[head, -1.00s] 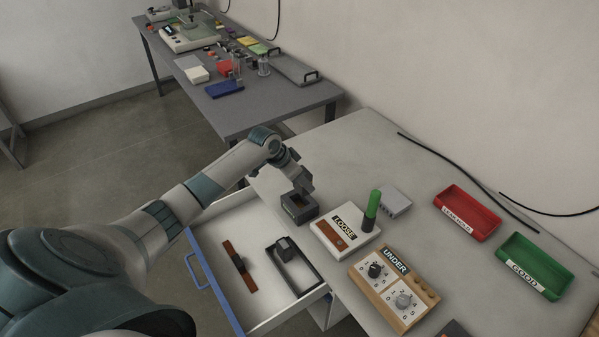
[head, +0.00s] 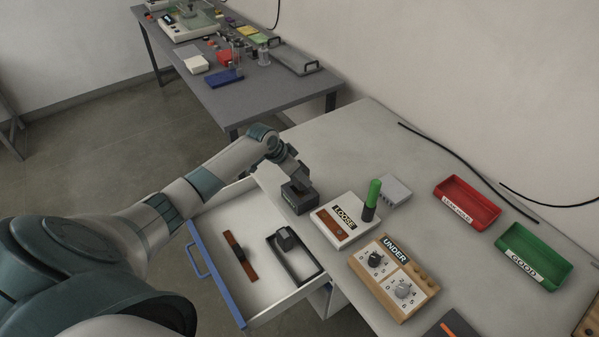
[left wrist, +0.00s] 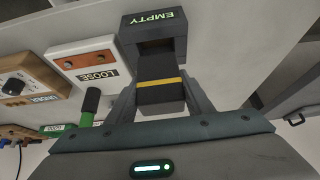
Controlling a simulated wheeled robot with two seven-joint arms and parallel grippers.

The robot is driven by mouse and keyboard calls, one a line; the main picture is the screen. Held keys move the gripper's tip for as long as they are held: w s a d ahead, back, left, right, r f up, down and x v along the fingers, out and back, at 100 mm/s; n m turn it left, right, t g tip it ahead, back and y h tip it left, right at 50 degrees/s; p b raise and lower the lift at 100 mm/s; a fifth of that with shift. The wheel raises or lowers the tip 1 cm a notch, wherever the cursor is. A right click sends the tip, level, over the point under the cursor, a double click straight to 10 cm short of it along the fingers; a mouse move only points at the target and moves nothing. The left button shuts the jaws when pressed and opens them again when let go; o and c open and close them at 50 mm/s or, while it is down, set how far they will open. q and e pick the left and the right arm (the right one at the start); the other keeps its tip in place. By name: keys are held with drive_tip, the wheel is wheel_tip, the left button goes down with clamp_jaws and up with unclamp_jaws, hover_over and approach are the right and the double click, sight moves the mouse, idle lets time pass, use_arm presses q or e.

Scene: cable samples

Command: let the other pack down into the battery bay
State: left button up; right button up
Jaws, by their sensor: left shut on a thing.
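The battery bay (head: 299,203) is a dark grey box at the table's left edge. Its glowing label reads EMPTY in the left wrist view (left wrist: 153,19). My left gripper (head: 299,181) points down over it, shut on a dark pack with a yellow stripe (left wrist: 160,92). In the left wrist view the pack lies between the two fingers, its far end at the bay's opening; I cannot tell how deep it sits. Another dark pack (head: 285,238) sits in a black tray (head: 303,272) in the open drawer. My right gripper is not in view.
A white LOOSE box (head: 340,222) with a green-handled post (head: 372,198) stands close right of the bay. A wooden UNDER box (head: 388,300) with two knobs is nearer. Red (head: 467,203) and green (head: 533,258) trays lie farther right. The drawer (head: 218,283) stands open below.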

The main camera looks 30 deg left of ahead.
sight(299, 184)
use_arm(q)
drive_tip(key=shift+f+b, duration=0.45)
drive_tip(key=shift+f, duration=0.6)
drive_tip(key=shift+p, duration=0.35)
drive_tip(key=shift+f+b, duration=0.8)
drive_tip(key=shift+f, duration=0.5)
idle(0.5)
drive_tip(key=o, duration=1)
drive_tip(key=shift+s, duration=0.1)
drive_tip(key=shift+c, duration=0.2)
drive_tip(key=shift+r+p, duration=0.65)
drive_tip(key=shift+p, duration=0.05)
